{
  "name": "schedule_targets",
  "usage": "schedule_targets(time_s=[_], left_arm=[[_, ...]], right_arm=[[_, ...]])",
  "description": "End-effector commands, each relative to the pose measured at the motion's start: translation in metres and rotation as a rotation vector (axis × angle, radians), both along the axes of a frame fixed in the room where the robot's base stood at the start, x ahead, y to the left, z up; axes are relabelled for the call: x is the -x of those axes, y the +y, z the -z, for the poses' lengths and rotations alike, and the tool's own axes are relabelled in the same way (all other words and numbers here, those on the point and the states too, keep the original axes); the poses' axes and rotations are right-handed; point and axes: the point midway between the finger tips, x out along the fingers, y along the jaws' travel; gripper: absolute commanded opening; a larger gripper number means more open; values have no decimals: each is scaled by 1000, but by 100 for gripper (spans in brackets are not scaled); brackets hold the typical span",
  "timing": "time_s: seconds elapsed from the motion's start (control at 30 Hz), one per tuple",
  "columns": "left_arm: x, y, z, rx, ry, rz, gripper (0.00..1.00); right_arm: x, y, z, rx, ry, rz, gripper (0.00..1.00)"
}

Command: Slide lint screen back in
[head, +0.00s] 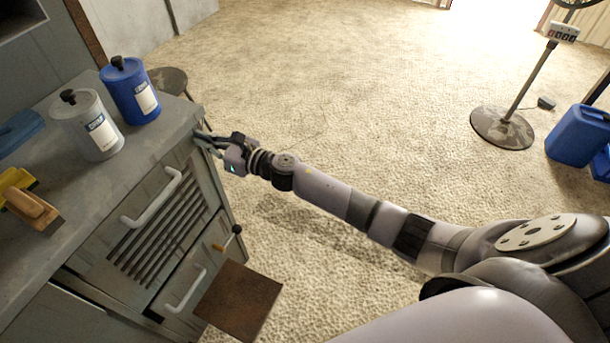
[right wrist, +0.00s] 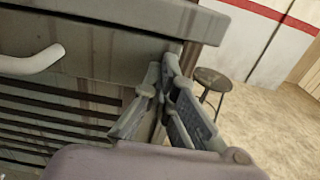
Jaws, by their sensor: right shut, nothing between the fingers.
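The grey cabinet (head: 215,215) stands at the left of the head view. Its front has a slatted panel (head: 160,245) with a white handle (head: 152,198) above the slats; slats (right wrist: 60,120) and handle (right wrist: 32,62) also show in the right wrist view. I cannot tell for certain which part is the lint screen. A brown square plate (head: 238,302) juts out low at the front, beside a lower white handle (head: 187,292). My right gripper (head: 203,141) is shut and empty at the cabinet's right front corner, just below the top; its fingers (right wrist: 150,95) show there too. My left gripper is out of view.
A blue bottle (head: 131,90) and a grey bottle (head: 88,125) stand on the cabinet top, with brushes (head: 30,202) nearby. A black-knobbed lever (head: 232,238) sticks out in front. A stool (right wrist: 212,85) stands beyond the cabinet. The carpet to the right is mostly clear.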

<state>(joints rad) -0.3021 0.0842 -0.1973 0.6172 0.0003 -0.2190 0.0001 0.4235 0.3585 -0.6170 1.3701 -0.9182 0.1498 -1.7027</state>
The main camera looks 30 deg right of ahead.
Motion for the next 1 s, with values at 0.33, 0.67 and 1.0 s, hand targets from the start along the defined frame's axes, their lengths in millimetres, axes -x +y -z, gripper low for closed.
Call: schedule_targets(time_s=[0.33,0.67,1.0], left_arm=[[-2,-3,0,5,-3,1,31],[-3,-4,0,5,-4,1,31],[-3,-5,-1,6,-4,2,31]], right_arm=[[45,-33,-1,0,-2,0,0],[91,-66,-1,-2,-2,1,0],[100,-74,0,-7,4,4,0]])
